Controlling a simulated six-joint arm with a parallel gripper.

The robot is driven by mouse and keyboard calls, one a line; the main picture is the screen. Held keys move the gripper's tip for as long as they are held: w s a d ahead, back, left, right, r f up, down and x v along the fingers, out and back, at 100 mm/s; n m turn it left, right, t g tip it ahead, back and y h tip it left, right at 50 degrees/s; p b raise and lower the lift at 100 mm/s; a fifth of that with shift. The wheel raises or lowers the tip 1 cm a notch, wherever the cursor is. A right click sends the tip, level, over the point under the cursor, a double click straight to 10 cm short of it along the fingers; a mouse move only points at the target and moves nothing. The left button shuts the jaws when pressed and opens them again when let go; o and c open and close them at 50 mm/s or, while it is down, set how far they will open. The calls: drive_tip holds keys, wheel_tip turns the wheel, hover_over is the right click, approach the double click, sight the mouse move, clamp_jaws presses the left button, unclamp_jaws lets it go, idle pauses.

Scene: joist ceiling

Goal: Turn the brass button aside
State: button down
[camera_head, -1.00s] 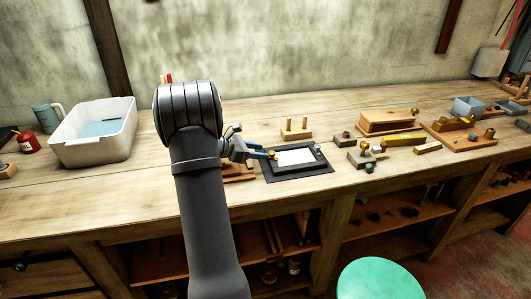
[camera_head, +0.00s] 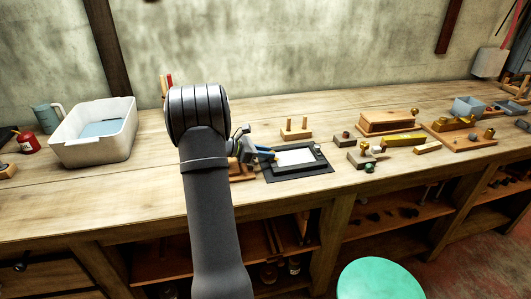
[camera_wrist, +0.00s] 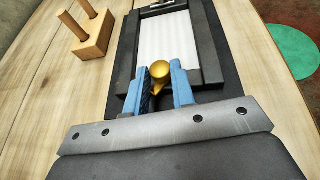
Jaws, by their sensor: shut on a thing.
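The brass button (camera_wrist: 159,70) shows in the wrist view, at the near edge of a dark frame (camera_wrist: 206,40) with a white panel (camera_wrist: 163,39) inside. My gripper (camera_wrist: 162,82) has its two blue fingers on either side of the button and is shut on it. In the head view my gripper (camera_head: 268,153) is at the left edge of the dark frame (camera_head: 310,166) and its white panel (camera_head: 295,157). The button is hard to make out there, and my arm hides part of the bench to the left.
A wooden block with two pegs (camera_head: 296,129) stands behind the frame; it also shows in the wrist view (camera_wrist: 93,40). Several wooden and brass pieces lie to the right. A white tub (camera_head: 93,141) stands at left. A green stool (camera_head: 380,279) is in front of the bench.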

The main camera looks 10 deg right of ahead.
drive_tip(key=shift+w+m+g, duration=0.15)
drive_tip(key=shift+m+g, duration=0.55)
drive_tip(key=shift+g, duration=0.1)
drive_tip(key=shift+w+m+g, duration=0.15)
drive_tip(key=shift+m+g, duration=0.55)
drive_tip(key=shift+g, duration=0.1)
drive_tip(key=c, duration=1.2)
unclamp_jaws()
drive_tip(key=v, duration=1.7)
drive_tip(key=shift+a+r, duration=0.15)
drive_tip(key=shift+r, duration=0.05)
